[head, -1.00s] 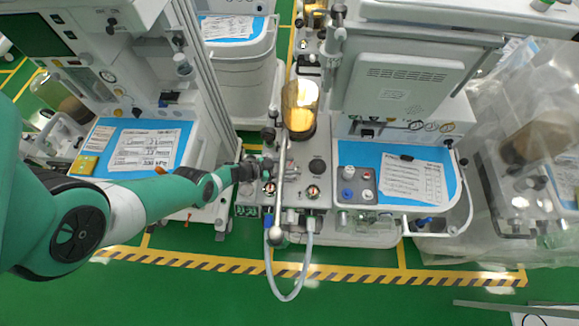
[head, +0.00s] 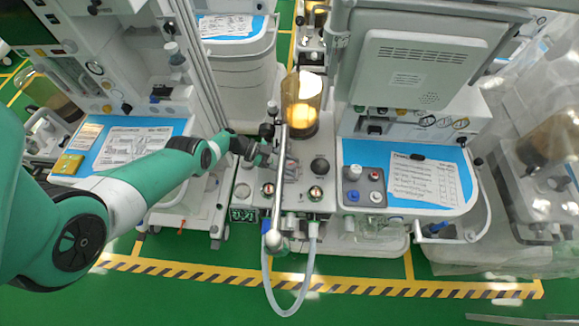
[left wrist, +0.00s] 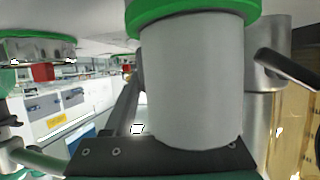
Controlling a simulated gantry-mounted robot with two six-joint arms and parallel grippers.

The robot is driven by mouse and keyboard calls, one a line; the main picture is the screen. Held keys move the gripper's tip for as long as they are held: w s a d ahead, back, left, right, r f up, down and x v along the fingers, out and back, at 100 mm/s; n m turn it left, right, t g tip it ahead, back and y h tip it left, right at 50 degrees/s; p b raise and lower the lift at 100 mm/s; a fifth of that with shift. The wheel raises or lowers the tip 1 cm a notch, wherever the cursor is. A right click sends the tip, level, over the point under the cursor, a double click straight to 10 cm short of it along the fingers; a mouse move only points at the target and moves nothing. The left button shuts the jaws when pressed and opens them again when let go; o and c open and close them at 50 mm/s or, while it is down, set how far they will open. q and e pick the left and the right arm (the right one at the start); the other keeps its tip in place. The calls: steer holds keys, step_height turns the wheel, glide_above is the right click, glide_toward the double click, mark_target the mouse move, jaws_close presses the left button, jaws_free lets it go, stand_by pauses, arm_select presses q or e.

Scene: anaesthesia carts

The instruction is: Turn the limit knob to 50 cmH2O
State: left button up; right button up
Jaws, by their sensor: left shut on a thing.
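My left gripper (head: 264,156) comes in from the left in the head view. It is shut at the top of the middle machine's absorber block (head: 298,178), left of the upright metal bar (head: 278,200). The limit knob is hidden by the dark fingers, so its pointer and scale cannot be read. The fingers appear closed on it. The left wrist view does not show the fingertips or the knob clearly. My right gripper is not in view.
An amber bellows (head: 303,100) stands behind the block. A black knob (head: 267,130) stands just behind the gripper. A pale hose (head: 290,311) hangs in front. The blue worktop (head: 350,155) with knobs lies to the right. Another cart (head: 100,150) stands left.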

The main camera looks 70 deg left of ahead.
arm_select(q)
steer(key=shift+r, duration=0.15)
steer(key=o, duration=1.4)
steer(key=p+v, duration=0.2)
steer(key=v, duration=0.9)
steer(key=shift+s+a, duration=0.2)
steer(key=shift+s, duration=0.05)
